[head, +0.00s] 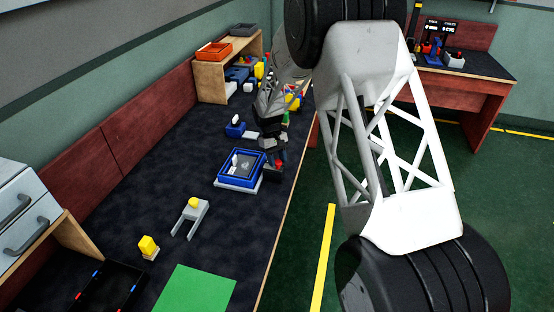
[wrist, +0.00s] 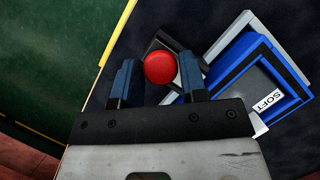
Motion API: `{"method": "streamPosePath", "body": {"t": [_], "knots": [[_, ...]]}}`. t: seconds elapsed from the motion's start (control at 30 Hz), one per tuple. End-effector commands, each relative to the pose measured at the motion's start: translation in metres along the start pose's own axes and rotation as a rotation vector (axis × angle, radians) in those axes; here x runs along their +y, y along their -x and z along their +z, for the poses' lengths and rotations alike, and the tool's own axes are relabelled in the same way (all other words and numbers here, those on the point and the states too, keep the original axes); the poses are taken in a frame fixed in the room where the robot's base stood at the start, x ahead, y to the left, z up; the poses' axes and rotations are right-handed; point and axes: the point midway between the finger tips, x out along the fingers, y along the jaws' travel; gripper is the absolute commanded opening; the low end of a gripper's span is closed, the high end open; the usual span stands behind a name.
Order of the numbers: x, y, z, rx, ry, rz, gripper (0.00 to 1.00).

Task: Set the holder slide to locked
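A round red knob (wrist: 160,67) sits on a dark block (wrist: 168,43) beside the blue holder. In the head view the knob (head: 279,164) shows small at the holder's right edge. The blue square holder (head: 262,157) stands on a light grey base (head: 238,185). In the wrist view the holder (wrist: 246,52) carries a "SOFT" label. I cannot tell which part is the slide or which position it is in. My gripper (wrist: 157,60) is open, its two fingers apart on either side of the red knob. The right finger is close to the knob; contact is unclear. In the head view my gripper (head: 271,147) is partly hidden.
A blue block with a white top (head: 235,127) stands behind the holder. A grey fork-shaped piece with a yellow knob (head: 194,210) and a green mat (head: 195,290) lie nearer. A wooden shelf (head: 211,82) stands at the back. The table's right edge is close.

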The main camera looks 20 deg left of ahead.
Motion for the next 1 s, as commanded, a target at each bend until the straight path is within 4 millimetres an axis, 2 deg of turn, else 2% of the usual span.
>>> {"method": "streamPosePath", "body": {"t": [0.03,0.23,0.43,0.7,0.97,1.0], "knots": [[0.0,0.0,0.0,0.0,0.0,0.0,0.31],[0.0,0.0,0.0,0.0,0.0,0.0,0.01],[-0.004,0.002,-0.004,0.001,0.001,0.001,0.0],[-0.024,0.01,-0.023,0.001,0.0,0.001,0.0],[-0.026,0.011,-0.024,0.003,0.001,0.001,0.0],[-0.026,0.011,-0.024,0.004,0.001,0.001,0.41]]}}
